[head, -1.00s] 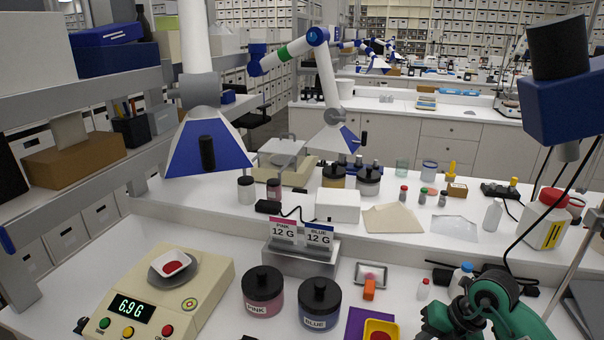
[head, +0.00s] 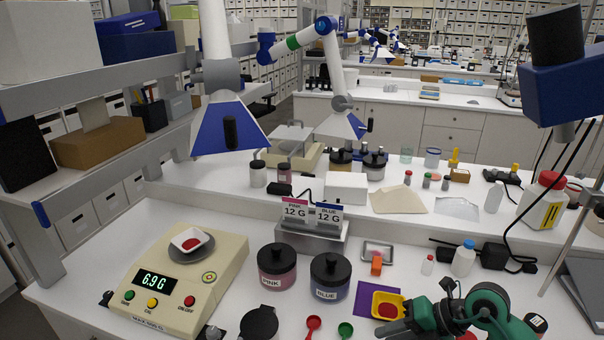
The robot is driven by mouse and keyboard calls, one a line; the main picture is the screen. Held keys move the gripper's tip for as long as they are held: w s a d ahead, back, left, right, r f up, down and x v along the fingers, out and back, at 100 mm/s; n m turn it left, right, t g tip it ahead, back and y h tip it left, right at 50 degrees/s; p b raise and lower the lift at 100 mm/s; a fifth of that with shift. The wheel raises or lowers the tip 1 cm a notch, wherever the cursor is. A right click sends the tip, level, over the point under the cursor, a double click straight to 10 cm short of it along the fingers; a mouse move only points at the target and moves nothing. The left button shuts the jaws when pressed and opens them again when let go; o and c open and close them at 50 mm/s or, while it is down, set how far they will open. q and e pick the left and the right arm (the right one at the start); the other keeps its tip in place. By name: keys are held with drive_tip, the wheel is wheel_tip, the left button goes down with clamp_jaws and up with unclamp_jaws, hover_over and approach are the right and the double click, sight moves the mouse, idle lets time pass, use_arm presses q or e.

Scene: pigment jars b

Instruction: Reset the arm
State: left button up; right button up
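My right arm comes in from the lower right, green and black. Its gripper (head: 388,329) points left, low over the bench in front of the yellow tray (head: 374,306); its finger gap is not clear. My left gripper does not show. The pink jar (head: 277,268) and the blue jar (head: 330,278) stand upright with black lids on, side by side. The cream scale (head: 212,285) reads 6.9 G and bears a white dish (head: 179,240) with red powder. Cards on the grey stand (head: 312,243) read pink 12 G and blue 12 G.
A red scoop (head: 313,324), a green scoop (head: 345,329) and a black round object (head: 260,323) lie at the front edge. An orange block (head: 376,262) sits by a small metal tray (head: 378,249). A blue-capped bottle (head: 464,259) and black cables stand right.

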drive_tip(key=a+r+m+t+y, duration=0.5)
drive_tip(key=r+m+t+y, duration=0.25)
drive_tip(key=r+t, duration=0.4)
drive_tip(key=w+d+m+t+h, duration=0.1)
drive_tip(key=d+m+t+h, duration=0.7)
drive_tip(key=m+h, duration=0.5)
drive_tip(key=s+d+f+m+g+h, duration=0.2)
drive_tip(key=d+f+m+g+h, duration=0.3)
drive_tip(key=f+m, duration=0.35)
drive_tip(key=s+d+f+m+g+h, duration=0.1)
drive_tip(key=s+f+m+g, duration=0.2)
drive_tip(key=s+f+g, duration=0.5)
drive_tip(key=s+a+f+g+y, duration=0.1)
drive_tip(key=s+a+f+g, duration=0.15)
drive_tip(key=s+f, duration=0.35)
drive_tip(key=s+a+f+g+y, duration=0.2)
drive_tip(key=s+f+g, duration=0.1)
drive_tip(key=s, duration=0.4)
wheel_tip(320, 180, down, 32)
drive_tip(key=s+g, duration=0.1)
drive_tip(key=s+d+f, duration=0.1)
drive_tip(key=s+f, duration=0.8)
drive_tip(key=s+d+f+g, duration=0.1)
drive_tip(key=s+d+f, duration=0.1)
drive_tip(key=s+f, duration=0.7)
drive_tip(key=shift+s+d+f+n+h, duration=0.25)
drive_tip(key=shift+s+f+n+h, duration=0.05)
drive_tip(key=shift+h, duration=0.05)
